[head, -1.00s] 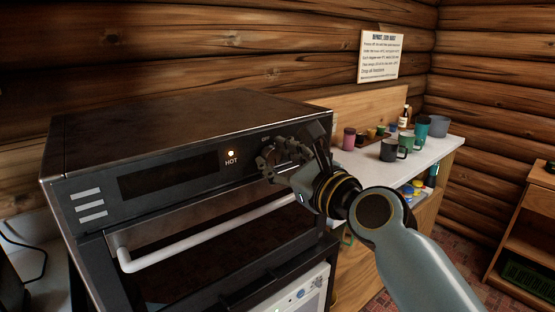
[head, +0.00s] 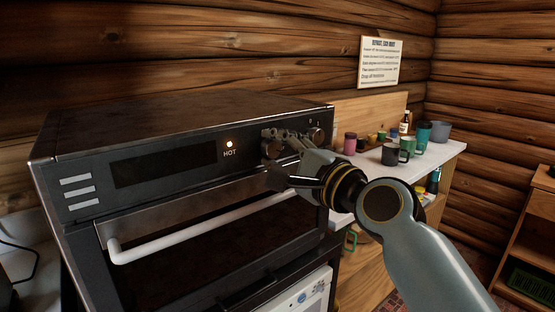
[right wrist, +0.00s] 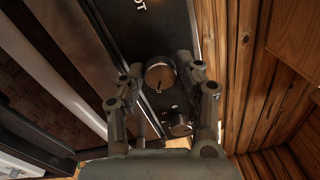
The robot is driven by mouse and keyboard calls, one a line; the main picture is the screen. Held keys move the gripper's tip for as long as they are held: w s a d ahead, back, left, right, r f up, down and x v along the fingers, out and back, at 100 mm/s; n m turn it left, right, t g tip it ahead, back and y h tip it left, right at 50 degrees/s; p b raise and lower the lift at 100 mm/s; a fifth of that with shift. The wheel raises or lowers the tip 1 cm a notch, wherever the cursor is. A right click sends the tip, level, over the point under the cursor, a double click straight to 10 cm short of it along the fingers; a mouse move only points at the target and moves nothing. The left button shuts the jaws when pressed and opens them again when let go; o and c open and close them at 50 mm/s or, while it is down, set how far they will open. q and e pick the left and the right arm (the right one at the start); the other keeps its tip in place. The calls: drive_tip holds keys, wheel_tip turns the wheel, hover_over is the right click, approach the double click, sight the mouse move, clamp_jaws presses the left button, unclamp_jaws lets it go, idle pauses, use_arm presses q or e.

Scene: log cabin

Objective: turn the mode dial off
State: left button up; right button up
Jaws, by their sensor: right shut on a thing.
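The oven's control panel carries two round dials. The left dial (head: 271,148) is beside the HOT lamp and is partly covered by my right gripper (head: 283,138). The right dial (head: 317,136) stands clear of the fingers. In the right wrist view, the left dial (right wrist: 160,74) sits between the two fingertips of my right gripper (right wrist: 161,72), which is shut on it. A dark pointer mark shows on its face. The right dial (right wrist: 180,126) lies nearer the palm. I cannot read which dial is the mode dial. My left gripper is not in view.
The oven (head: 180,110) has a lit HOT lamp (head: 229,144), a dark display (head: 165,167) and a white door handle (head: 210,228) below the panel. A counter (head: 425,160) with mugs and jars stands to the right. A notice (head: 380,62) hangs on the log wall.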

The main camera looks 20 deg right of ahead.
drive_tip(key=n+b, duration=0.1)
drive_tip(key=n, duration=0.1)
drive_tip(key=n+b, duration=0.1)
drive_tip(key=n, duration=0.1)
drive_tip(key=n+b, duration=0.1)
drive_tip(key=n, duration=0.1)
drive_tip(key=shift+f+y, duration=0.25)
drive_tip(key=shift+y, duration=0.05)
drive_tip(key=n+b, duration=0.3)
drive_tip(key=n, duration=0.3)
drive_tip(key=shift+d+n+y, duration=0.1)
drive_tip(key=shift+n+y, duration=0.2)
drive_tip(key=n+b, duration=0.3)
drive_tip(key=n, duration=0.3)
drive_tip(key=shift+f+n+g, duration=0.1)
drive_tip(key=shift+n+g, duration=0.2)
drive_tip(key=shift+g, duration=0.1)
drive_tip(key=n+b, duration=0.1)
drive_tip(key=n, duration=0.4)
drive_tip(key=shift+d+b, duration=0.1)
drive_tip(key=shift+b, duration=0.25)
drive_tip(key=shift+n, duration=0.3)
drive_tip(key=o, duration=1.1)
drive_tip(key=shift+r, duration=0.2)
drive_tip(key=shift+o, duration=0.2)
